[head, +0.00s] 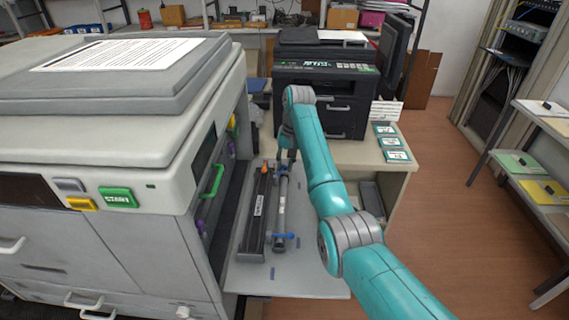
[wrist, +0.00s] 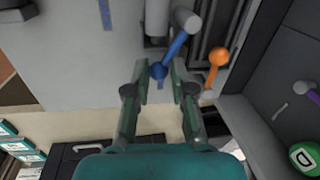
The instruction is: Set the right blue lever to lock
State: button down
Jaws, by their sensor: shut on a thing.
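The right blue lever (wrist: 175,45) is at the far end of the grey drum unit, in the wrist view. It slants from a grey pivot down to a round knob. My gripper (wrist: 159,72) is shut on that knob, which sits between its two fingertips. In the head view my gripper (head: 285,160) is over the far end of the unit and hides this lever. A second blue lever (head: 285,236) lies crosswise at the near end of the unit. Blue marks show on the flat surface beside the unit.
An orange lever (wrist: 217,57) stands close beside my gripper, on the dark cartridge (head: 256,215). The printer's open side, with a green handle (head: 212,181), is to the left. A black printer (head: 325,85) stands behind. The floor on the right is clear.

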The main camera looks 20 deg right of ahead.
jog(key=m, duration=0.1)
jog(key=s+d+m, duration=0.1)
jog(key=m, duration=0.1)
jog(key=shift+s, duration=0.2)
jog(key=shift+s+d+m+t+h, duration=0.2)
jog(key=shift+s+m, duration=0.2)
jog(key=shift+m, duration=0.5)
jog(key=shift+s+d+m+t+h, duration=0.15)
jog(key=shift+s+m, duration=0.25)
jog(key=shift+m, duration=0.5)
jog(key=shift+a, duration=0.1)
jog(key=c, duration=1)
grip_release()
